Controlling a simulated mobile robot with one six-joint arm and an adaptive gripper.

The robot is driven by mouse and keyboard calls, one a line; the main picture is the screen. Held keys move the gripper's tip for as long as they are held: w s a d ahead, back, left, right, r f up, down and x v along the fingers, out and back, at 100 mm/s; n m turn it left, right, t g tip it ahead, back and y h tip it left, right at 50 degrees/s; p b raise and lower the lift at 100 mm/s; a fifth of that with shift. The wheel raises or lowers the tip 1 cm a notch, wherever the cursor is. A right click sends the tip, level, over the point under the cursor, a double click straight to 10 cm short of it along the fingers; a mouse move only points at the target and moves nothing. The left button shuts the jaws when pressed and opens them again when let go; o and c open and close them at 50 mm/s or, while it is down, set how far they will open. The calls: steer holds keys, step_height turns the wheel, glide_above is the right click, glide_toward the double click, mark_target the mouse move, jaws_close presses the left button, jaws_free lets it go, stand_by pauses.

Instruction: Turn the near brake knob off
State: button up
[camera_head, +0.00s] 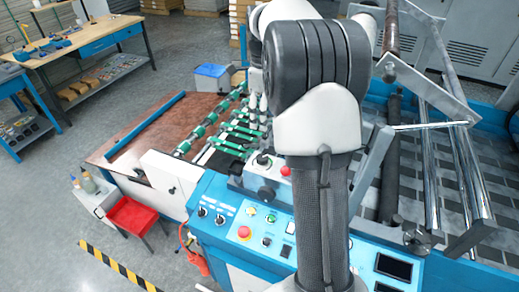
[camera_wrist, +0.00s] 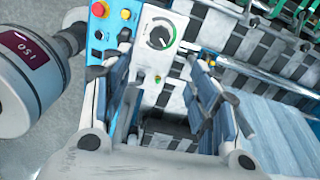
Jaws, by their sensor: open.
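In the wrist view a round dark knob (camera_wrist: 160,34) with a green arc scale sits on a light grey plate. It lies just beyond the fingertips of my gripper (camera_wrist: 163,62), near the top of the gap. I cannot tell for certain that it is the near brake knob. My gripper is open, with one finger on each side and nothing between them. No contact with the knob shows. The knob's pointer setting is too small to read surely. In the head view my arm hides the gripper, and I cannot make out this knob there.
A blue control panel (camera_head: 222,196) with switches and a red stop button (camera_head: 243,232) stands beside my arm. The stop button also shows in the wrist view (camera_wrist: 99,9). Shiny metal rollers (camera_head: 430,165) lie to the right.

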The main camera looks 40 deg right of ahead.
mark_target(262, 157)
step_height(262, 157, down, 16)
steer(key=shift+f+b, duration=0.1)
steer(key=shift+b, duration=1.15)
steer(key=shift+c, duration=0.4)
steer(key=c, duration=1)
